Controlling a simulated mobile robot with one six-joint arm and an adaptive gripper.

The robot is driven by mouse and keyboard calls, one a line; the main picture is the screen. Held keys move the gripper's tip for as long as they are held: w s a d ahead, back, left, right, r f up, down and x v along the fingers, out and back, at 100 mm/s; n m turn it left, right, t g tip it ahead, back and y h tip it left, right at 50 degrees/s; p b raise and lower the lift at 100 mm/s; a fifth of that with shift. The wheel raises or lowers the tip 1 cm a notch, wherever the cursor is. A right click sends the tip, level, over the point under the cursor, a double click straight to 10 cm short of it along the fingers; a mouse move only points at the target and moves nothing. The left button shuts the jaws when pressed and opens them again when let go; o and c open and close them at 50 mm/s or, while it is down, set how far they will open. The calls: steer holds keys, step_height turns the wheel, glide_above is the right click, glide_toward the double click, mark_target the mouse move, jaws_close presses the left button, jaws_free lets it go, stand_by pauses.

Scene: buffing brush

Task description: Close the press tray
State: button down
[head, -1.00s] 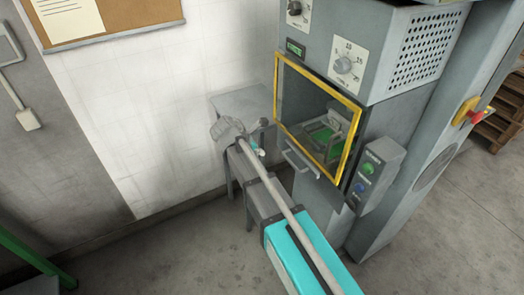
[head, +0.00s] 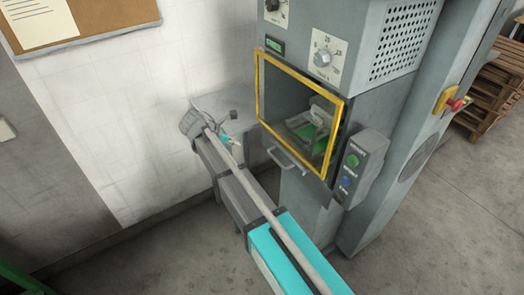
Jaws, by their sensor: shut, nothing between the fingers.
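The press tray shows as a grey front with a silver U-shaped handle (head: 289,160) at the lower left of the press opening. I cannot tell how far the tray stands out. Inside the opening, behind the yellow frame (head: 338,140), a green piece (head: 306,131) and grey metal parts show. My gripper (head: 232,117) is at the end of my outstretched arm, left of the press and apart from the handle. It is shut and empty; its fingers are small in this view.
The grey press (head: 385,110) fills the right side, with a button box (head: 360,168) beside the opening. A grey table (head: 235,98) stands against the white wall, behind my gripper. Wooden pallets (head: 490,100) lie at the far right. The floor in front is clear.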

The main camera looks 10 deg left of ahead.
steer(key=w+d+r+b+x, duration=0.1)
steer(key=b+x, duration=0.6)
steer(key=x, duration=0.6)
steer(key=shift+d+r+b, duration=0.2)
steer(key=shift+r+b, duration=0.1)
steer(key=shift+b, duration=0.05)
stand_by(0.5)
steer(key=shift+w+d, duration=0.95)
steer(key=shift+d, duration=0.05)
